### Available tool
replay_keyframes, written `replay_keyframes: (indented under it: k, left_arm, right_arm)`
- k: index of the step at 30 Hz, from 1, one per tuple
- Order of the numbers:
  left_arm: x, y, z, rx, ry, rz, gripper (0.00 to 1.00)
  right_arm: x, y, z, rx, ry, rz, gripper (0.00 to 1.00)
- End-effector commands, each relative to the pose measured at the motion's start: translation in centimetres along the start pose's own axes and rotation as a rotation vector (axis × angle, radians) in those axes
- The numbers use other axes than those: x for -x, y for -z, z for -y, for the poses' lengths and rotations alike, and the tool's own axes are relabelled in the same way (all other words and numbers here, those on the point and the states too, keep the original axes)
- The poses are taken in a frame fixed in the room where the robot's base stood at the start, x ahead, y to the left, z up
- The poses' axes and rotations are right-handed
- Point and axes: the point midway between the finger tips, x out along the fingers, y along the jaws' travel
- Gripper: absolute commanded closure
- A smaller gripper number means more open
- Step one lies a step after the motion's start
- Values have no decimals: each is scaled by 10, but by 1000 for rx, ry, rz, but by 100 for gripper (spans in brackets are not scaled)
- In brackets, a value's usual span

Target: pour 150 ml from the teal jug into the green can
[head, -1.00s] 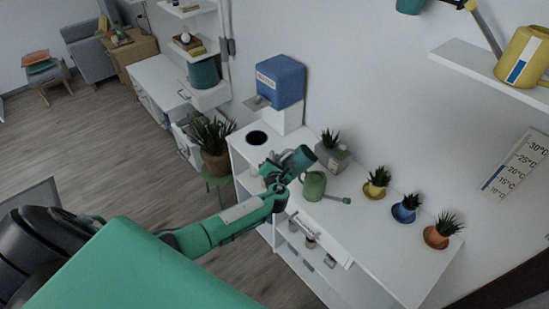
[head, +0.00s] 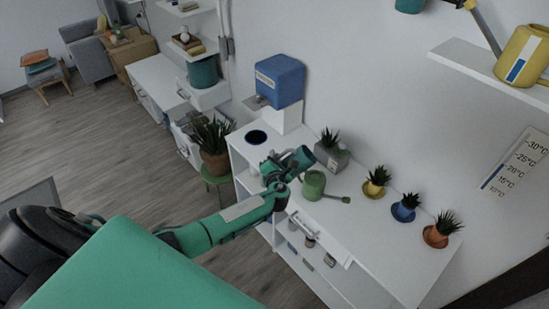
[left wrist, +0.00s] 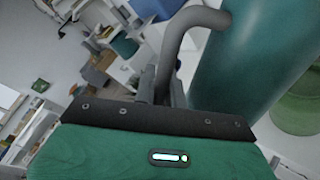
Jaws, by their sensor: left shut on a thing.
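The teal jug (head: 298,159) is tilted, its upper end leaning right, above the white desk and by the green can. My left gripper (head: 274,172) is shut on its handle; the handle (left wrist: 178,48) and the jug's side (left wrist: 248,62) show large in the left wrist view. The green can (head: 314,186) stands upright on the desk, its long spout pointing right. It shows partly behind the jug in the left wrist view (left wrist: 298,108). I cannot see any liquid or the level in either one. My right gripper is not in view.
A blue dispenser (head: 280,82) stands at the desk's back left, near a dark round pad (head: 256,137). A grey planter (head: 331,156) is behind the can. Yellow, blue and orange plant pots (head: 403,212) line the right side. The desk's front right (head: 385,265) is clear.

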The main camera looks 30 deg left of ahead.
Motion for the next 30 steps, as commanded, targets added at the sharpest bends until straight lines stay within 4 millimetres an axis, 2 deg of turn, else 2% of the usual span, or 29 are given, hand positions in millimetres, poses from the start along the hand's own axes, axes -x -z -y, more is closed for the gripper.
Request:
replay_keyframes:
  k: [30]
  left_arm:
    - [0, -6, -2, -78, -1, -15, 100]
  right_arm:
    - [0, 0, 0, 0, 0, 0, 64]
